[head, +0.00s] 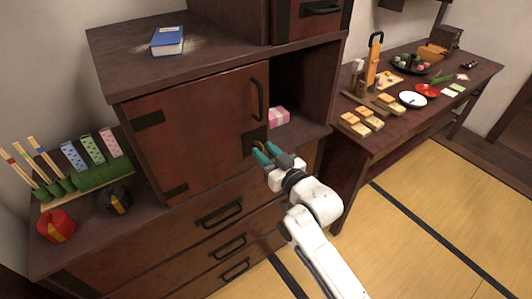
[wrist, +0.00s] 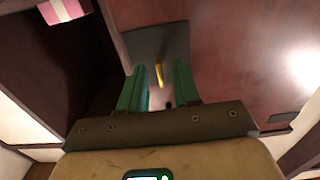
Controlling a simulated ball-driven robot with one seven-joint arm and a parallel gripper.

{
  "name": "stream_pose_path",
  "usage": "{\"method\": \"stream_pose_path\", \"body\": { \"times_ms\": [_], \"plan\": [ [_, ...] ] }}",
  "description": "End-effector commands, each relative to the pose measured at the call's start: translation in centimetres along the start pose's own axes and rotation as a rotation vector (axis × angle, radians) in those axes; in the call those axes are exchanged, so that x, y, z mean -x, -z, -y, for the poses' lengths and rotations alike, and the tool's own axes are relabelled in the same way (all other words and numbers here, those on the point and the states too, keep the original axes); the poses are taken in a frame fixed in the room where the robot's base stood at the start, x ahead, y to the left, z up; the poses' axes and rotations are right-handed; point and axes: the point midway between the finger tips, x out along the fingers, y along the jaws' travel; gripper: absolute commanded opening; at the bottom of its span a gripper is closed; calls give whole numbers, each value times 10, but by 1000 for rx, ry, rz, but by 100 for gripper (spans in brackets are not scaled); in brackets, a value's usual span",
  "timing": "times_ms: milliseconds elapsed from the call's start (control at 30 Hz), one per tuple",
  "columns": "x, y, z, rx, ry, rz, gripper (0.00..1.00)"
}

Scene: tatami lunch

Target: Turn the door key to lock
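A brass-coloured door key (wrist: 159,76) stands out from a dark metal lock plate (wrist: 160,45) in the wrist view. The plate (head: 254,137) is at the lower right corner of the reddish-brown cabinet door (head: 205,125) in the head view, below the door's dark handle (head: 258,98). My gripper (head: 264,154) reaches up to the plate. In the wrist view its two green fingers (wrist: 159,82) are apart, one on each side of the key, with gaps showing between key and fingers. The key's far end and the keyhole are hard to make out.
An open compartment right of the door holds a pink box (head: 279,117). A blue book (head: 168,40) lies on the cabinet top. Drawers with handles (head: 219,214) are below. A low table (head: 385,135) with food stands right. The tatami floor (head: 420,215) is clear.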

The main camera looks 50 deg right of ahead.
Motion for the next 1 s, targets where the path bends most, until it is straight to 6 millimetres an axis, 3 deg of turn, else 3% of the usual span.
{"method": "stream_pose_path", "body": {
  "times_ms": [167, 700, 1000],
  "plan": [
    [10, -1, 0, 0, 0, 1, 32],
    [96, -2, 0, 1, -1, 3, 32],
    [108, 0, 0, 0, 0, 0, 32]
  ]
}}
